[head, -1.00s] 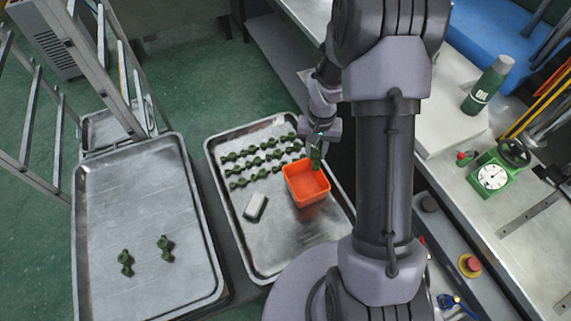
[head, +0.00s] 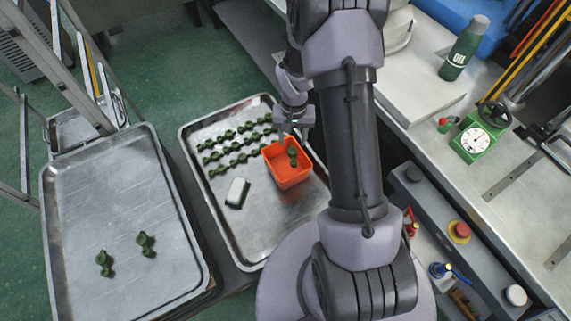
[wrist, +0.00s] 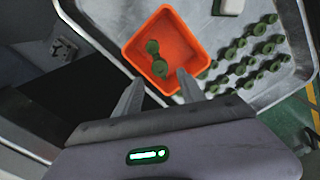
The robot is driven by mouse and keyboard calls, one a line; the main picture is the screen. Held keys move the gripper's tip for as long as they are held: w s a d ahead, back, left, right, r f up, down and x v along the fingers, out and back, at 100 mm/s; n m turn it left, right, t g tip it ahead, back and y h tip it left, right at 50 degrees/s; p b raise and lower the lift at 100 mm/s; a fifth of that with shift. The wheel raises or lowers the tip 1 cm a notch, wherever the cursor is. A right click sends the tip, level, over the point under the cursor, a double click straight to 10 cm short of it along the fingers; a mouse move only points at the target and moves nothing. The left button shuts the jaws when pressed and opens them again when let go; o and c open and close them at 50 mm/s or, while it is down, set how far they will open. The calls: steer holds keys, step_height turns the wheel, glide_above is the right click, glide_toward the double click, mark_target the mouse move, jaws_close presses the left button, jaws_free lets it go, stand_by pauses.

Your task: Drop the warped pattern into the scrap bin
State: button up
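The orange scrap bin (head: 291,178) stands on the right metal tray; the wrist view shows it too (wrist: 196,48). A dark green pattern (head: 292,155) shows inside the bin's opening, also in the wrist view (wrist: 155,58). I cannot tell whether it touches the bin floor, and a warp is too small to make out. My gripper (wrist: 158,84) is open, its fingers spread over the bin's near side with the pattern beyond their tips. In the head view my gripper (head: 295,135) is at the bin's far edge.
Rows of green patterns (head: 235,142) and a pale block (head: 237,192) lie on the right tray (head: 245,240). The left tray (head: 105,190) holds two green patterns. A bench at right carries an oil bottle (head: 463,48) and a green dial gauge (head: 474,141).

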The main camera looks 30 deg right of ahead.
step_height(320, 180, up, 18)
steer(key=p, duration=0.5)
steer(key=shift+f+p, duration=0.25)
steer(key=shift+p, duration=0.15)
steer(key=shift+f, duration=0.1)
